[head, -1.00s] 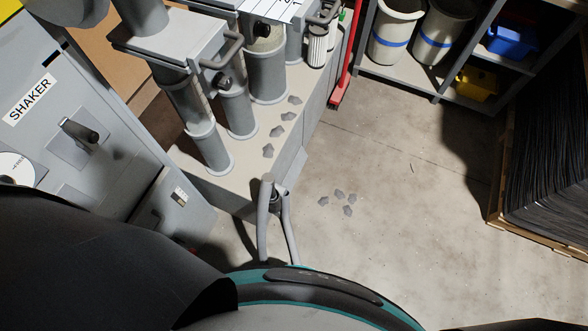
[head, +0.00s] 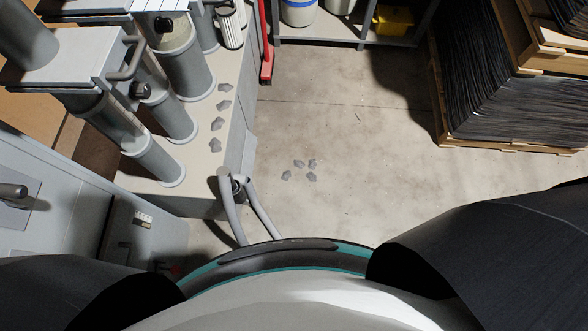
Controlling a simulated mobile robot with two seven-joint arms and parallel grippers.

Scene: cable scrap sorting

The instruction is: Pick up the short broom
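A red broom (head: 266,52) stands upright against the far end of the machine's pale base, at the top of the head view. Its red head rests on the floor and its upper handle is cut off by the frame's top edge. I cannot tell from this view whether it is the short one. Neither of my grippers shows. Only dark upper parts of my arms fill the lower corners.
A machine with grey cylinders on a pale base (head: 201,160) stands at left, with grey hoses (head: 233,213) at its near end. Grey scraps (head: 300,170) lie on the floor. Shelving (head: 360,33) is behind, stacked black sheets on pallets (head: 500,135) at right.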

